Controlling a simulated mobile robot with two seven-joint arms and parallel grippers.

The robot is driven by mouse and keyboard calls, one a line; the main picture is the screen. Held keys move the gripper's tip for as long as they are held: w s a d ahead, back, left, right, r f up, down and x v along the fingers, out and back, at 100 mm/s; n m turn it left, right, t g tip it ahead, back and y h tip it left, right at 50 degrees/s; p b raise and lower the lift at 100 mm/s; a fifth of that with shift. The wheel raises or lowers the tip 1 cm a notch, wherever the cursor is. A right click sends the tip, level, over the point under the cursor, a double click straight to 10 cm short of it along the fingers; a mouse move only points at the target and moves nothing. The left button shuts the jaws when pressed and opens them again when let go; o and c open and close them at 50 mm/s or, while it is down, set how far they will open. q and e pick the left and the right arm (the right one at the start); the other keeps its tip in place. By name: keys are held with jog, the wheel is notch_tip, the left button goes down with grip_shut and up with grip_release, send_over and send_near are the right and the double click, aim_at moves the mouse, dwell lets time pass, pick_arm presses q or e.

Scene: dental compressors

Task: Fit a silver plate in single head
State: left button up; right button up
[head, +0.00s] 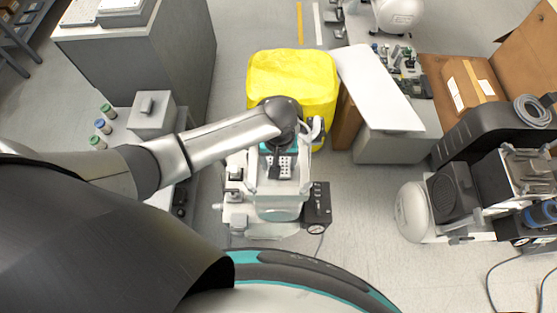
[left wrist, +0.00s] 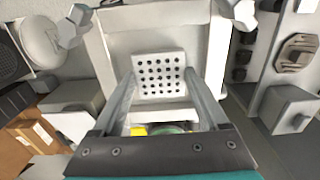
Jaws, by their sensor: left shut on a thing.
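The silver plate (left wrist: 158,76), square with rows of dark holes, sits between the two fingertips of my left gripper (left wrist: 160,88) in the left wrist view. The gripper is shut on its sides. In the head view the plate (head: 286,167) shows just below my left gripper (head: 280,150). The plate is over a pale, box-shaped frame (left wrist: 103,62) of the compressor unit (head: 275,212); I cannot tell whether it touches it. I cannot make out the single head's seat clearly. My right gripper is not in view.
A yellow covered bin (head: 290,72) stands behind the unit. A black box with a gauge (head: 317,205) is at the unit's right side. A grey cabinet (head: 145,60) stands at left, other compressors (head: 415,210) at right. Bare floor (head: 360,200) lies between.

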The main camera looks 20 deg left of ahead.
pick_arm(q)
jog(key=shift+f+p, duration=0.15)
jog(key=shift+p, duration=0.15)
dwell(0.4)
jog(key=o, duration=1.4)
notch_tip(320, 180, up, 7)
jog(key=p, duration=0.8)
jog(key=shift+p, duration=0.3)
jog(key=shift+s, duration=0.1)
